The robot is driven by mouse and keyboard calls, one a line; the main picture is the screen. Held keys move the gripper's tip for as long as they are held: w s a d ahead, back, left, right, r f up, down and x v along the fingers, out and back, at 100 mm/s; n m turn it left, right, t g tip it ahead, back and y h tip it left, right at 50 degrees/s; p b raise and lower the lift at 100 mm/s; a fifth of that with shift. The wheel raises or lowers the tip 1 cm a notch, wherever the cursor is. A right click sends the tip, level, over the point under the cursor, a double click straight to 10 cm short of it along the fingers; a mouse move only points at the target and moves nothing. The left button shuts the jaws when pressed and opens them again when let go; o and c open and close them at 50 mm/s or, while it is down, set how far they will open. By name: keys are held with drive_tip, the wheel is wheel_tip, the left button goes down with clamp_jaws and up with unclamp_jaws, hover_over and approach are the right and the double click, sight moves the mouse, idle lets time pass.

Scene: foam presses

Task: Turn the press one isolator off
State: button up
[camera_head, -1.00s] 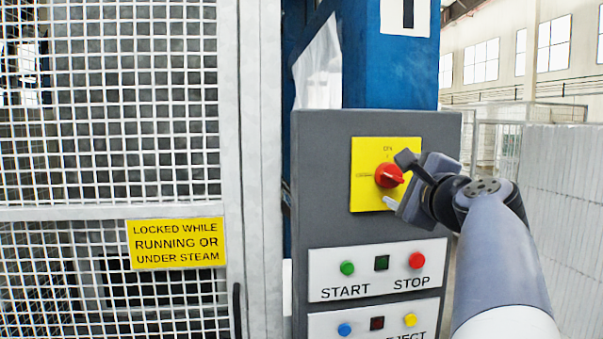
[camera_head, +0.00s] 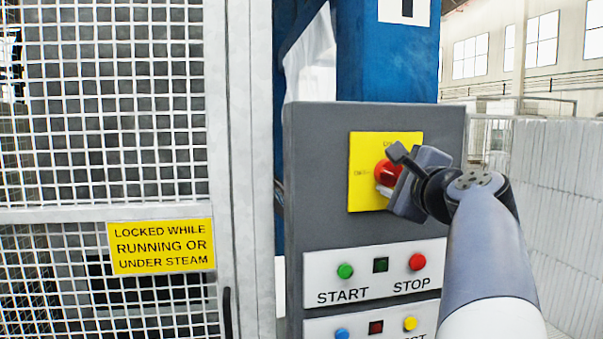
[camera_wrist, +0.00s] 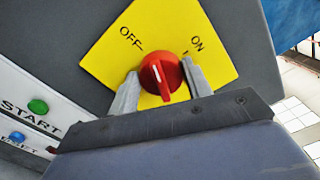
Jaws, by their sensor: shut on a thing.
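The isolator is a red rotary knob (camera_head: 386,170) on a yellow square plate (camera_head: 362,145), on the grey control panel of the press marked with a 1. In the wrist view the knob (camera_wrist: 153,76) has a pale pointer line, which lies between the OFF and ON marks on the yellow plate (camera_wrist: 120,65). My gripper (camera_head: 393,172) is at the knob from the right. In the wrist view its two fingers (camera_wrist: 160,84) stand either side of the knob, shut on it. My gripper hides part of the knob and the plate's right side in the head view.
Below the isolator are the START button (camera_head: 345,271) and STOP button (camera_head: 417,262), with more buttons underneath. A mesh guard (camera_head: 120,150) with a yellow warning sign (camera_head: 161,246) stands to the left. White stacked blocks (camera_head: 560,200) stand on the right.

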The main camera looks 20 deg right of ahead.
drive_tip(key=shift+c, duration=1.1)
drive_tip(key=shift+f+n+b, duration=0.3)
drive_tip(key=shift+n+b, duration=0.4)
drive_tip(key=shift+b, duration=0.35)
drive_tip(key=shift+n+b, duration=0.9)
drive_tip(key=shift+n, duration=0.1)
drive_tip(key=shift+r+n+b, duration=0.15)
drive_tip(key=shift+n+b, duration=0.2)
drive_tip(key=shift+n, duration=0.25)
drive_tip(key=o, duration=1)
drive_tip(key=shift+s, duration=0.1)
